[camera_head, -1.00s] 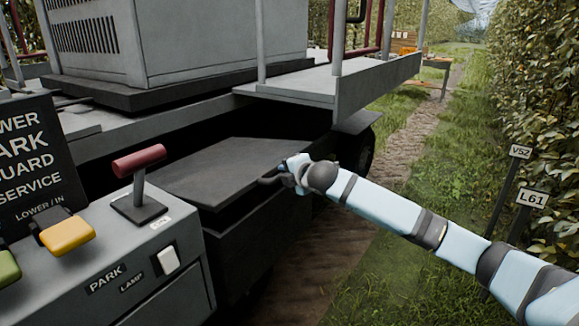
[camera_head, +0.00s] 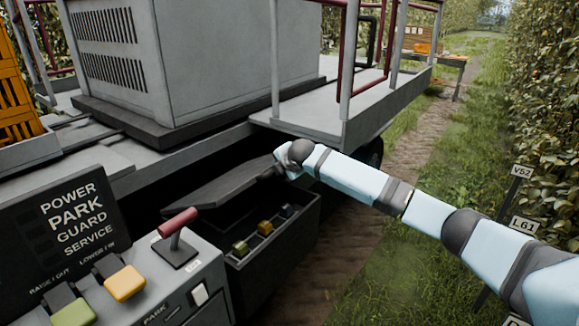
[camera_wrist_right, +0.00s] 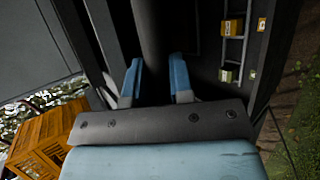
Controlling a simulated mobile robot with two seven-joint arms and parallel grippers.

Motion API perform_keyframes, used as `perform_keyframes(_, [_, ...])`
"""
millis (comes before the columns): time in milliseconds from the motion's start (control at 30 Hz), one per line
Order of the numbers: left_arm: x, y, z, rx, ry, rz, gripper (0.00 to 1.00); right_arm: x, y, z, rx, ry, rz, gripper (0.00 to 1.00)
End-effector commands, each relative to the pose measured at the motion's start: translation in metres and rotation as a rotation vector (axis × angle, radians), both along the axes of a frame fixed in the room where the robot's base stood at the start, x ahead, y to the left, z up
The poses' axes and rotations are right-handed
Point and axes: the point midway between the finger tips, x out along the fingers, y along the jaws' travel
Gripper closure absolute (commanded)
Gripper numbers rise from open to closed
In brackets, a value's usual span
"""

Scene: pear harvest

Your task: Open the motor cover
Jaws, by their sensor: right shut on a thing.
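The motor cover (camera_head: 215,182) is a dark flat lid on the side of the machine. It is tilted up, with its near right edge raised above a dark box (camera_head: 292,243). Inside the box a green block (camera_head: 241,248), a yellow block (camera_head: 264,227) and a dark block (camera_head: 287,211) show. My right gripper (camera_head: 272,173) is at the cover's raised edge. In the right wrist view its two blue fingers (camera_wrist_right: 157,82) are on either side of a dark bar (camera_wrist_right: 153,35), which appears to be the cover's handle. My left gripper is out of view.
A control panel (camera_head: 213,300) with a red-handled lever (camera_head: 178,222) and yellow and green switches stands at the near left. A grey platform (camera_head: 310,117) with rails overhangs behind my gripper. A hedge (camera_head: 545,120) and sign posts line the right; grass lies between.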

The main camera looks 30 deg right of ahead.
Motion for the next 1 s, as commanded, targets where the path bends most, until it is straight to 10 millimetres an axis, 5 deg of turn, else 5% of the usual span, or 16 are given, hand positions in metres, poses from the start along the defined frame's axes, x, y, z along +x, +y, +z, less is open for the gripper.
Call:
perform_keyframes(100, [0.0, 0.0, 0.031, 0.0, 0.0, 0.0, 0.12, 0.016, 0.005, 0.032, 0.003, -0.006, 0.0, 1.0])
perform_keyframes(400, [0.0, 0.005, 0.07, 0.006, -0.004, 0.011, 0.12, 0.065, 0.025, 0.093, 0.006, -0.009, -0.001, 1.0])
perform_keyframes(600, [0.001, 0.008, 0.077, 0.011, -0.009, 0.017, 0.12, 0.103, 0.041, 0.125, 0.006, -0.009, -0.001, 1.0])
perform_keyframes(1000, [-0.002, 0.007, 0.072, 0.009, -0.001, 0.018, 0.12, 0.15, 0.061, 0.156, 0.004, -0.007, 0.0, 1.0])
